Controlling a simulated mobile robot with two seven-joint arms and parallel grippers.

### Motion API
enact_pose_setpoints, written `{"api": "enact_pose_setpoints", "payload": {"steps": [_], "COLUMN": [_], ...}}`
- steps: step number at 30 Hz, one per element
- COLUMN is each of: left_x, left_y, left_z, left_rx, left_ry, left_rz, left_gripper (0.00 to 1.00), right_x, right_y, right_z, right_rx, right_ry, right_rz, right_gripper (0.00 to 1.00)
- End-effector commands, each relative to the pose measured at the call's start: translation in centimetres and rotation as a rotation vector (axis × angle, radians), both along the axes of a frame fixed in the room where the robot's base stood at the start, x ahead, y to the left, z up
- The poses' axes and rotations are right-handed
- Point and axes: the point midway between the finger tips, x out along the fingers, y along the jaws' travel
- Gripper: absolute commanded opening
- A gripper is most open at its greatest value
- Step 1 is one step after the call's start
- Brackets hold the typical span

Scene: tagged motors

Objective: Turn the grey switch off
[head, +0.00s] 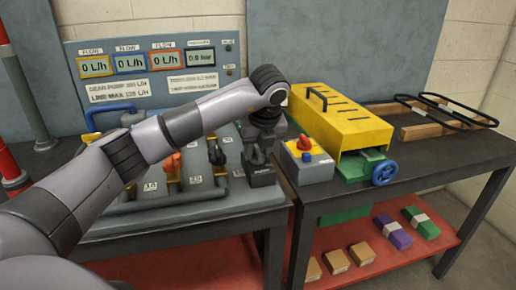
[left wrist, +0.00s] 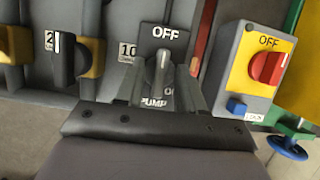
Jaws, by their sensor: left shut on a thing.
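The grey switch (left wrist: 157,74) is a grey knob with a white pointer line on a dark plate in the left wrist view. The plate reads OFF above, PUMP below, and a partly hidden ON at the right. The pointer points up toward OFF, leaning slightly right. My left gripper (left wrist: 160,88) has its fingers on both sides of the knob and is shut on it. In the head view my left gripper (head: 257,158) is over the panel's right end and hides the knob. My right gripper is not in view.
A grey and yellow box with a red knob (left wrist: 269,67) stands right of the switch. A black knob (left wrist: 64,58) is on its left. Behind is a display board (head: 150,68). A yellow-covered machine (head: 340,118) with a blue handwheel (head: 384,173) stands on the right bench.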

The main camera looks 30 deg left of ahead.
Motion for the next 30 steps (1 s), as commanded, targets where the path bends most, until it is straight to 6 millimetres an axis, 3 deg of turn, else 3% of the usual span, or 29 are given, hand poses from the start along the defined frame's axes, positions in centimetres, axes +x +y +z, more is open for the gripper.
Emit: {"api": "enact_pose_setpoints", "payload": {"steps": [8, 9, 10, 20, 30], "left_x": [0.1, 0.1, 0.1, 0.0, -1.2], "left_y": [0.1, 0.1, 0.1, 0.0, -1.5], "left_z": [0.1, 0.1, 0.1, 0.3, 4.9], "left_rx": [0.000, 0.000, 0.000, -0.001, -0.001], "left_ry": [-0.004, -0.004, -0.004, -0.002, -0.006], "left_rz": [0.002, 0.002, 0.002, 0.000, -0.002], "left_gripper": [0.08, 0.51, 0.61, 0.62, 0.62], "right_x": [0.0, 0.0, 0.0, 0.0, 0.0], "right_y": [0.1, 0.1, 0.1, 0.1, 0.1], "right_z": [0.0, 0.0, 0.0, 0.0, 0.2], "right_rx": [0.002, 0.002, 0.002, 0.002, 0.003], "right_ry": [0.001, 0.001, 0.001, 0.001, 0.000], "right_rz": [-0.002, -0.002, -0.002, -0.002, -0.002], "right_gripper": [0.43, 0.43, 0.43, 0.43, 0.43]}}
